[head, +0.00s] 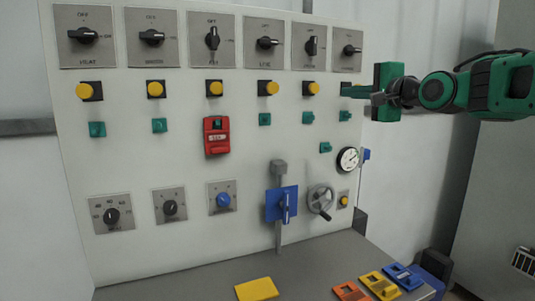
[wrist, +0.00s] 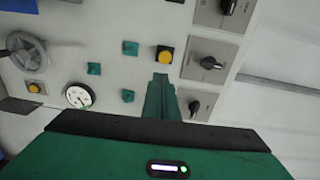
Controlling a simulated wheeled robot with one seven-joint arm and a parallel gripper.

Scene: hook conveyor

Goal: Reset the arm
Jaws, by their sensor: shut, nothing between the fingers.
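My gripper (head: 346,91) is at the right side of the white control panel (head: 130,104), in front of the upper right buttons. Its green fingers (wrist: 160,97) are closed together in the wrist view, with nothing between them. In that view the fingertips lie just below a yellow button (wrist: 165,55) on a black base. In the head view my arm reaches in from the right edge. I cannot tell whether the fingertips touch the panel or the button.
The panel carries a row of black rotary switches (head: 212,38), a red switch box (head: 217,135), a gauge (head: 348,160), a blue lever (head: 282,205) and a handwheel (head: 320,201). A yellow tag (head: 257,289) lies on the grey ledge (head: 200,270). Open space lies right of the panel.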

